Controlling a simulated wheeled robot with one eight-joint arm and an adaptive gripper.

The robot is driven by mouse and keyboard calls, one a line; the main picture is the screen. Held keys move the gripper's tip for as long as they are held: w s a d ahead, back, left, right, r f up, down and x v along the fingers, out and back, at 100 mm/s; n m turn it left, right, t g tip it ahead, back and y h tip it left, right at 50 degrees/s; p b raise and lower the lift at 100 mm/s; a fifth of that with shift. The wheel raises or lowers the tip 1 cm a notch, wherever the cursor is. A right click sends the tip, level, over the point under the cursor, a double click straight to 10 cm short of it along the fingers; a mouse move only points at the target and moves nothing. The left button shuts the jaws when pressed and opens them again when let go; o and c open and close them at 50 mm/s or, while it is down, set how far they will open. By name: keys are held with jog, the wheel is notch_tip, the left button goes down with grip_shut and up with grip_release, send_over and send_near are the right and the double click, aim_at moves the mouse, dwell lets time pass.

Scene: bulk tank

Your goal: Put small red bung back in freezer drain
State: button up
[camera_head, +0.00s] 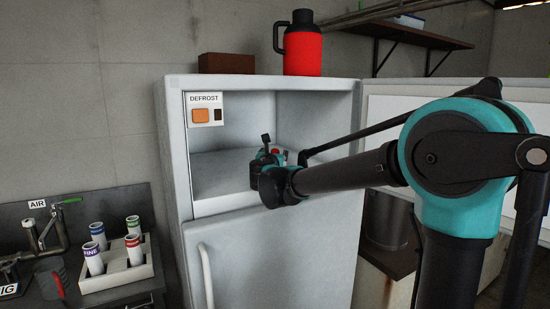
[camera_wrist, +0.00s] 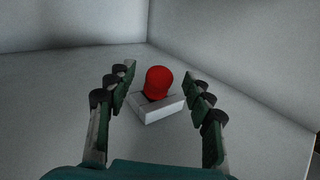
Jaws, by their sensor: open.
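The small red bung (camera_wrist: 158,82) stands upright in a small pale square fitting (camera_wrist: 161,108) on the freezer compartment floor, in the wrist view. My gripper (camera_wrist: 160,84) is open, with a finger on each side of the bung and visible gaps between them. In the head view, my gripper (camera_head: 268,150) is inside the open freezer compartment, and a bit of the red bung (camera_head: 275,151) shows beside it. The fitting's opening is hidden under the bung, so I cannot tell how deep the bung sits.
The freezer compartment (camera_head: 225,181) has side and back walls close around my gripper. A defrost panel (camera_head: 204,109) is at its upper left. A red flask (camera_head: 303,52) and brown box (camera_head: 226,63) stand on top. The open door (camera_head: 385,105) is at right.

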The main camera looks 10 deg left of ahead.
jog(key=shift+w, duration=0.1)
jog(key=shift+c, duration=0.5)
jog(key=c, duration=1)
jog(key=shift+c, duration=0.2)
notch_tip(320, 180, up, 10)
